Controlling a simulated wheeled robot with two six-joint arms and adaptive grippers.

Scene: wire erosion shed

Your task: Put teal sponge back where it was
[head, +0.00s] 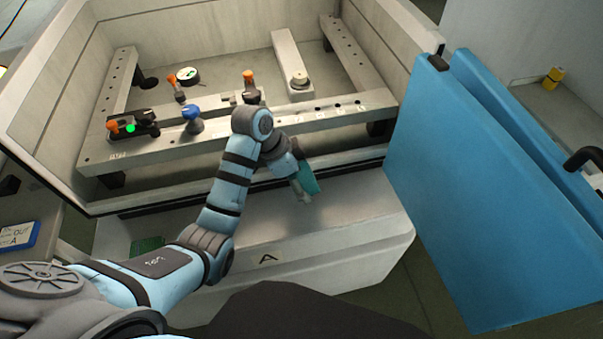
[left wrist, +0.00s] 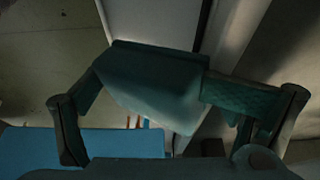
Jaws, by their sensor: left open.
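The teal sponge (head: 308,178) is at the tip of my left arm in the head view, over the pale front ledge (head: 350,215) of the machine. In the left wrist view the sponge (left wrist: 155,85) fills the space between the two fingers of my left gripper (left wrist: 150,95). My left gripper (head: 303,184) is open, with the sponge between its fingers. I cannot tell whether the sponge rests on the ledge. My right gripper is not in view.
Behind is the machine's open tank with a clamping frame (head: 290,122), a blue knob (head: 192,118) and orange-topped clamps (head: 249,84). Blue door panels (head: 450,190) stand open at the right. A green piece (head: 148,247) lies at the ledge's left end. The ledge's right part is clear.

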